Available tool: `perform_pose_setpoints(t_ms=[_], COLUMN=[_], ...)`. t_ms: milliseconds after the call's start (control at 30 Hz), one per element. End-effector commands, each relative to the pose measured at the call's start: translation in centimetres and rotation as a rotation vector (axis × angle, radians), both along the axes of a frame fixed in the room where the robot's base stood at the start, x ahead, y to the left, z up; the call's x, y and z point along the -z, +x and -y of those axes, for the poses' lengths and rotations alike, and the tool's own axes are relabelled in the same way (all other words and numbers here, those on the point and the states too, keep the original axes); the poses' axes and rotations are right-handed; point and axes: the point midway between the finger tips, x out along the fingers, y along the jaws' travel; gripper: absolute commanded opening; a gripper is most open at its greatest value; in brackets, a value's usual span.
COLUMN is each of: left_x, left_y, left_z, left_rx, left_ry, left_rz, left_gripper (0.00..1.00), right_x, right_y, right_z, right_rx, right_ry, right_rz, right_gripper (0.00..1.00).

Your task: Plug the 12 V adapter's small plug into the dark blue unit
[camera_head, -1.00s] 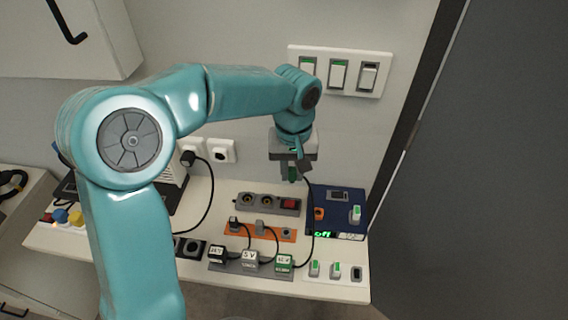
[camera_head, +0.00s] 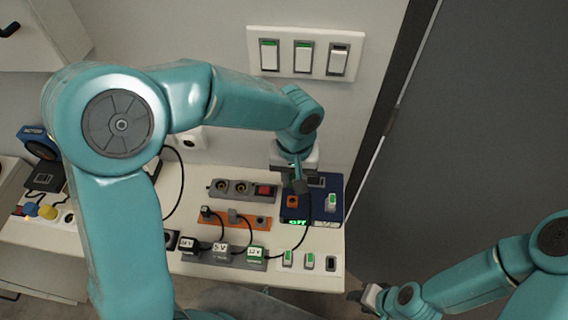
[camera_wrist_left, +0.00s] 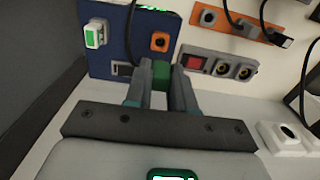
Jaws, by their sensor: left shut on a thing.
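The dark blue unit (camera_head: 315,208) stands at the right of the bench, with an orange socket (camera_head: 292,201), a switch and a lit green "off" display. My left gripper (camera_head: 300,187) is at its upper left part, shut on a small green plug (camera_wrist_left: 161,73). In the left wrist view the plug sits between the fingertips, close to the orange socket (camera_wrist_left: 160,42); I see a small gap. A black cable runs from the green-labelled 12 V adapter (camera_head: 256,252) up towards the plug. My right gripper (camera_head: 368,298) is low at the right, away from the bench; its jaws are unclear.
A grey strip with two round sockets and a red switch (camera_head: 264,190) lies left of the unit, above an orange strip (camera_head: 245,223) with plugged cables. Other adapters (camera_head: 189,245) stand beside the 12 V one. Wall switches (camera_head: 303,57) are above. A grey panel fills the right.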

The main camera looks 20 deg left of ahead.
Motion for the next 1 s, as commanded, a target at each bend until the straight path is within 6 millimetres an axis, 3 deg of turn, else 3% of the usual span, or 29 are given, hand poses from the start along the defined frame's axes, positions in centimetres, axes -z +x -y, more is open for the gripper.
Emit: perform_pose_setpoints(t_ms=[167,633,1000], left_x=[0.7,5.0,5.4], left_y=[-0.2,0.0,0.2], left_z=[0.3,0.3,0.3], left_rx=[0.008,0.004,0.003], left_ry=[0.000,0.000,-0.001], left_rz=[-0.001,-0.001,0.000], left_gripper=[0.00,0.00,0.00], right_x=[0.6,3.7,3.9], right_y=[0.0,0.0,0.0], right_z=[0.0,0.0,0.0], right_rx=[0.000,0.000,0.000], right_ry=[0.000,0.000,0.000], right_rz=[-0.001,0.000,0.000], right_gripper=[0.43,0.43,0.43])
